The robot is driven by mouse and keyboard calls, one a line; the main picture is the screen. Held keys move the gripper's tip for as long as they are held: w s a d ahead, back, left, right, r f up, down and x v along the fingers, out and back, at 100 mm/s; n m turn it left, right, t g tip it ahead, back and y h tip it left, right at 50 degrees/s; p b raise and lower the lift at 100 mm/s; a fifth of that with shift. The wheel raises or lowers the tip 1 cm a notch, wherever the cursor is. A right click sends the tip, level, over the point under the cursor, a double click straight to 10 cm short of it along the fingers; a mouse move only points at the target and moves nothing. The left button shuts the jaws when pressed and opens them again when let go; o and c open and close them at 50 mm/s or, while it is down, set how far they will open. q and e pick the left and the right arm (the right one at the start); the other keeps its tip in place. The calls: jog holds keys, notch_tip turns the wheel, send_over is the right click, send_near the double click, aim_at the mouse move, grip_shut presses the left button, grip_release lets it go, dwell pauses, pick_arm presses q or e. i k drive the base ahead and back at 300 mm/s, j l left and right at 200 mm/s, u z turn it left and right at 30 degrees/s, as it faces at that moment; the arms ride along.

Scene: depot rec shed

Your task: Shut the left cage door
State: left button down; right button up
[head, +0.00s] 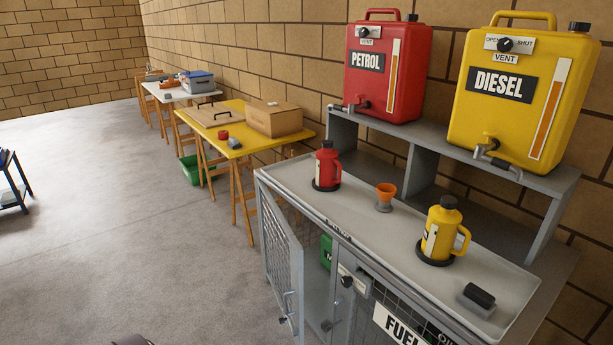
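The left cage door (279,253) is a grey mesh panel on the left end of the fuel cabinet (306,192). It stands open, swung out from the front, with a handle (287,308) near its free edge. Through the opening I see part of a green item (326,250) inside. The right cage door (381,295), with a FUEL sign (400,326), appears shut, but its lower part is cut off. Neither gripper is identifiable in the head view. A dark sliver at the bottom edge is too cropped to identify.
A red bottle (327,168), an orange funnel (386,192) and a yellow jug (442,232) stand on the cabinet top. Red petrol (384,85) and yellow diesel (509,118) cans sit on the shelf behind.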

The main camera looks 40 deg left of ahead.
aim_at(294, 308)
jog(key=u, duration=1.65)
